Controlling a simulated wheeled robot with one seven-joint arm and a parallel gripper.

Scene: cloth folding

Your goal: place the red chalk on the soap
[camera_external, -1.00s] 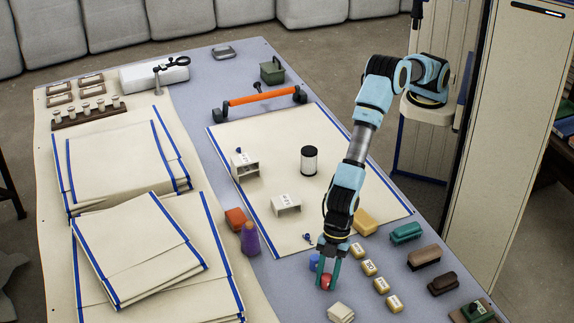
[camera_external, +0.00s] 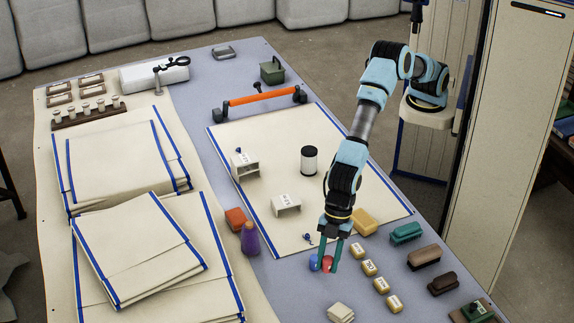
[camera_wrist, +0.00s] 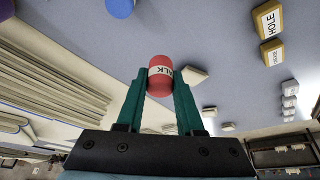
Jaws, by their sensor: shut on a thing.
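My gripper (camera_external: 328,266) is shut on the red chalk (camera_external: 327,264), a short red cylinder with a white lettered band. In the wrist view the red chalk (camera_wrist: 160,76) sits between both fingertips. A pale cream block (camera_external: 341,312), which looks like the soap, lies on the table nearer the camera than my gripper. It shows in the wrist view (camera_wrist: 195,76) just right of the chalk, apart from it. I read no label on it.
A blue cylinder (camera_external: 314,262) stands just left of my gripper. Several small labelled yellow blocks (camera_external: 369,267) line up to the right. A yellow block (camera_external: 364,222) lies behind them. A purple bottle (camera_external: 250,240) and an orange block (camera_external: 236,219) stand farther left.

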